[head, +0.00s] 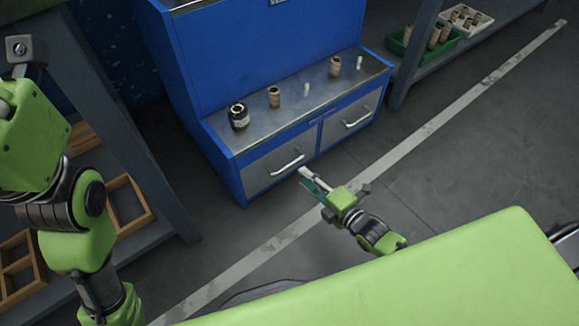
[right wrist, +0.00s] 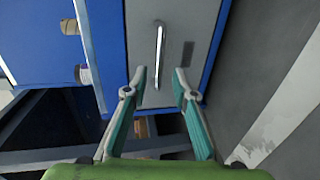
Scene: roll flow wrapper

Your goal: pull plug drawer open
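A blue cabinet (head: 270,45) has two grey-fronted drawers side by side, each with a bar handle. The left drawer (head: 262,177) and the right drawer (head: 340,127) both look closed. I cannot read which one is the plug drawer. My right gripper (head: 308,180) is just in front of the left drawer, near the right end of its handle (head: 287,164). In the right wrist view, that gripper (right wrist: 159,75) is open and empty. The handle (right wrist: 159,55) lies ahead, lined up between the fingertips, with no visible contact. My left arm shows, but its gripper does not.
Spools and small white pieces stand on the cabinet's metal ledge (head: 310,97), including a dark spool (head: 239,116). A shelf with wooden trays (head: 128,203) stands at left. A green crate (head: 422,42) sits on a shelf at upper right.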

